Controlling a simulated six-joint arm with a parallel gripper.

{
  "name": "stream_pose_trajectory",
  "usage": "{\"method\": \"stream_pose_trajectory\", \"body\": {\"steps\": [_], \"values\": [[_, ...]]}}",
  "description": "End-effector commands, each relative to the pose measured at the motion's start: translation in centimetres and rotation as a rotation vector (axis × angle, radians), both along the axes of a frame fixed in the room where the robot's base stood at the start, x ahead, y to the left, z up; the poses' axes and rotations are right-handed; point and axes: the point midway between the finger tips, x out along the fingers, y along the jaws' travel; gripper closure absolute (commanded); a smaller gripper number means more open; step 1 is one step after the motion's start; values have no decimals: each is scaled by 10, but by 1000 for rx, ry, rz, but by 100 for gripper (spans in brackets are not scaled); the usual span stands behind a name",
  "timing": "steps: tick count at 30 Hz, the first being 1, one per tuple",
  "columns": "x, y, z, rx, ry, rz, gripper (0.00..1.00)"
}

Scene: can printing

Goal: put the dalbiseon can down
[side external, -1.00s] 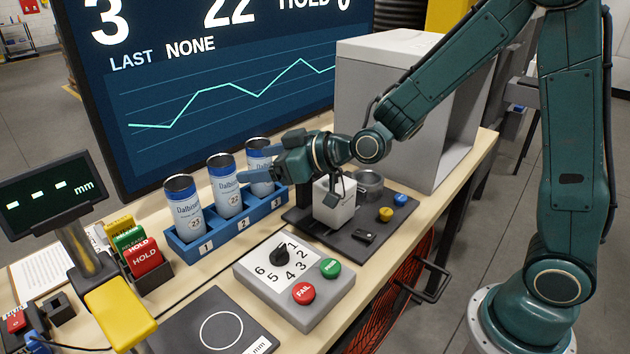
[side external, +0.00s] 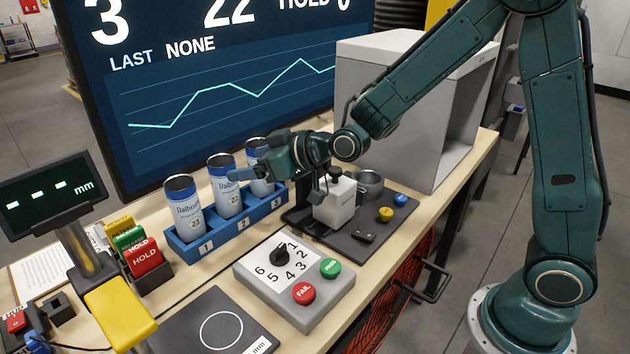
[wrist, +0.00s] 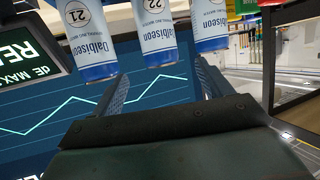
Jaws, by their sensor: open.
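Three white and blue Dalbiseon cans stand upright in a blue rack (side external: 213,248) with slots 1, 2 and 3. The slot 1 can (side external: 183,212) is clear of my gripper. The slot 2 can (side external: 222,190) is beside my fingertips. The slot 3 can (side external: 262,187) is partly hidden behind my gripper (side external: 250,160). In the wrist view, my open gripper (wrist: 160,88) has one finger on either side of the middle can, marked 22 (wrist: 158,32). The can marked 21 (wrist: 85,38) is to its left. I cannot tell whether the fingers touch any can.
A large screen (side external: 220,95) stands behind the rack. A dark fixture plate (side external: 375,228) with a white block (side external: 335,205) lies below my wrist. A dial box (side external: 295,285), a dark pad with a circle (side external: 195,330) and card holders (side external: 140,262) stand in front.

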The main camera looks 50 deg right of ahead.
Motion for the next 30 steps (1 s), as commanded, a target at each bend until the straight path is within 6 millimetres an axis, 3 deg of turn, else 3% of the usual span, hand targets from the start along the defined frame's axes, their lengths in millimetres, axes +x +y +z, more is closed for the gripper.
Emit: {"method": "stream_pose_trajectory", "body": {"steps": [9, 23, 30], "values": [[29, 10, -13, 0, 0, 0, 22], [38, 13, -17, 0, 0, 1, 22], [59, 21, -26, 0, 1, 2, 22]]}}
